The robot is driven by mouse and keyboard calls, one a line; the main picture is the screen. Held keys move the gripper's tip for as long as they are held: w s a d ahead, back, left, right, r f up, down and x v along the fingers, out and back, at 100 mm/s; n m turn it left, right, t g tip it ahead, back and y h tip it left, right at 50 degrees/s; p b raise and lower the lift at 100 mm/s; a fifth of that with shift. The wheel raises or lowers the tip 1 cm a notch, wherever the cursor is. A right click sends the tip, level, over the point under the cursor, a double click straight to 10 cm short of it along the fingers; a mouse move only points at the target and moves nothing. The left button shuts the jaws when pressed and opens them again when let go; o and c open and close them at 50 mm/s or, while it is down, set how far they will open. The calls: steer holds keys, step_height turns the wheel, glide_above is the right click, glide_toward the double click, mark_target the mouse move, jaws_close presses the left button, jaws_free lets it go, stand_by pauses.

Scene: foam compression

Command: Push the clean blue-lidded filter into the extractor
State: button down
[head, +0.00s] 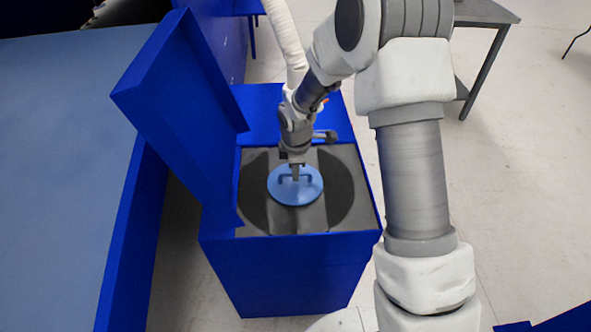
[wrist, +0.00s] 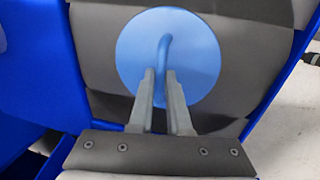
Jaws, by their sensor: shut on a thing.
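The filter's round blue lid (head: 312,192) lies over the dark round area in the top of the blue extractor box (head: 290,270). In the wrist view the blue lid (wrist: 200,60) shows a raised handle in its middle. My gripper (head: 294,176) points down onto the lid and is shut on the handle. In the wrist view the fingers of my gripper (wrist: 163,78) close around the lower end of the handle. The filter body below the lid is hidden, so how deep it sits cannot be told.
The extractor's blue cover (head: 180,110) stands open on the left. A white hose (head: 286,35) rises behind the box. A blue-sided bench (head: 60,170) is at the left. A grey table (head: 485,12) stands at the back right. Open floor lies to the right.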

steer(key=c, duration=0.8)
jaws_free()
steer(key=shift+f, duration=0.1)
steer(key=s+r, duration=0.1)
steer(key=r, duration=0.4)
steer(key=s+r+p, duration=0.1)
steer(key=r, duration=0.5)
steer(key=s+r+p, duration=0.1)
steer(key=r, duration=0.5)
steer(key=shift+s+d+r, duration=0.1)
steer(key=shift+s+r, duration=0.1)
steer(key=shift+s, duration=0.05)
steer(key=s+d+r+m+t, duration=0.1)
steer(key=s+d+r+m, duration=0.2)
steer(key=s+m, duration=0.3)
steer(key=s+d+r+m+t+p, duration=0.1)
steer(key=s+d+r+m, duration=0.3)
steer(key=s, duration=0.5)
steer(key=s+d+r+m+t, duration=0.1)
steer(key=s+d+r+m, duration=0.2)
steer(key=s+r+m, duration=0.4)
steer(key=shift+s+d+m, duration=0.15)
steer(key=shift+s+m, duration=0.35)
steer(key=shift+s, duration=0.25)
